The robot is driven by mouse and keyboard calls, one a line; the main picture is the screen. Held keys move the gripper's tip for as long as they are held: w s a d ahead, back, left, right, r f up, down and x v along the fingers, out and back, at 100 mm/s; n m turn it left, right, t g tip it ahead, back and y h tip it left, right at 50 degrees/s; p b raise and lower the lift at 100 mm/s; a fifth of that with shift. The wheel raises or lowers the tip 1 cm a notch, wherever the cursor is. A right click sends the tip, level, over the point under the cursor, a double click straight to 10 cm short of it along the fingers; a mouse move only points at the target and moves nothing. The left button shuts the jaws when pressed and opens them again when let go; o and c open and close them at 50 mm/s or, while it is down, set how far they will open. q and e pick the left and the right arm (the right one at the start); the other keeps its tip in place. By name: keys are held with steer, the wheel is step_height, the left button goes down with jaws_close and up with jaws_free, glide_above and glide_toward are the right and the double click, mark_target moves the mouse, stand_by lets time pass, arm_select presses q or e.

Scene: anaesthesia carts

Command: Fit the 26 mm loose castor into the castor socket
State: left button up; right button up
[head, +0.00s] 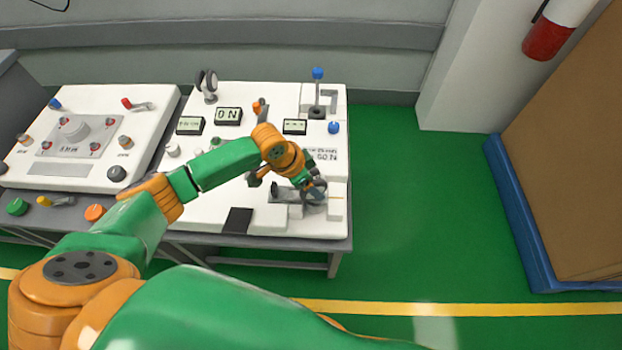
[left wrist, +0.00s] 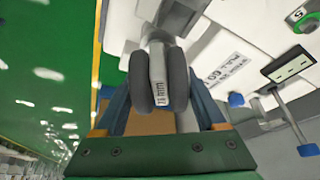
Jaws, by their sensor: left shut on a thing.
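My left gripper (head: 316,188) reaches over the front right of the white panel, its fingers pointing to the right and down. In the left wrist view its blue fingers (left wrist: 165,115) are shut on the loose castor (left wrist: 158,85), which has two dark wheels and a pale middle with a small printed mark. The stem end of the castor points away from the gripper, toward white parts of the panel. In the head view the castor is mostly hidden by the gripper. I cannot make out the castor socket for sure. My right gripper is not in view.
Another castor (head: 207,84) stands at the panel's back left. The white panel (head: 190,215) also carries small displays (head: 228,116), a blue-topped lever (head: 318,75) and low white blocks (head: 270,218) near the gripper. A second panel (head: 90,100) lies left. Green floor is free right.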

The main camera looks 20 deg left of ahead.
arm_select(q)
steer(key=shift+f, duration=0.2)
steer(key=o, duration=1.3)
steer(key=p+v, duration=0.1)
steer(key=v, duration=0.6)
steer(key=shift+s, duration=0.1)
